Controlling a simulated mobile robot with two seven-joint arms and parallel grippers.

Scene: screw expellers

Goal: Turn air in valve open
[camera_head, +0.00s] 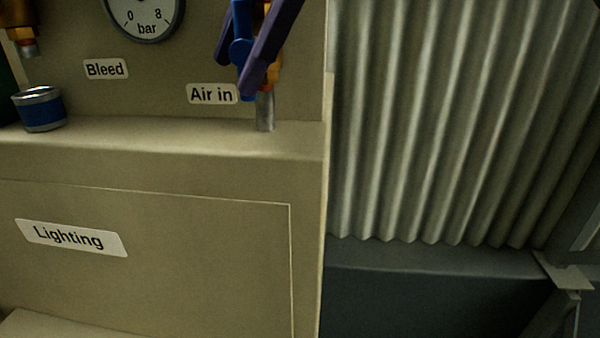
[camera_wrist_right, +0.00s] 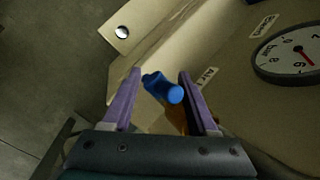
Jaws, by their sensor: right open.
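The blue handle of the air in valve (camera_head: 241,52) is at the top of the head view, right of the "Air in" label (camera_head: 212,94). It sits on a brass body above a grey pipe (camera_head: 265,112). My right gripper (camera_head: 236,76) is open, with one purple finger on each side of the handle. In the right wrist view the blue handle (camera_wrist_right: 163,87) lies between the open fingers (camera_wrist_right: 160,72), with a gap visible on the left side. The brass body is partly hidden behind the right finger. My left gripper is not in view.
A pressure gauge (camera_head: 145,14) and a "Bleed" label (camera_head: 106,69) are on the beige panel. A second brass valve (camera_head: 22,38) and a blue-banded metal cup (camera_head: 40,110) are at left. A ledge runs below, above the "Lighting" label (camera_head: 72,237). A corrugated wall (camera_head: 440,120) is at right.

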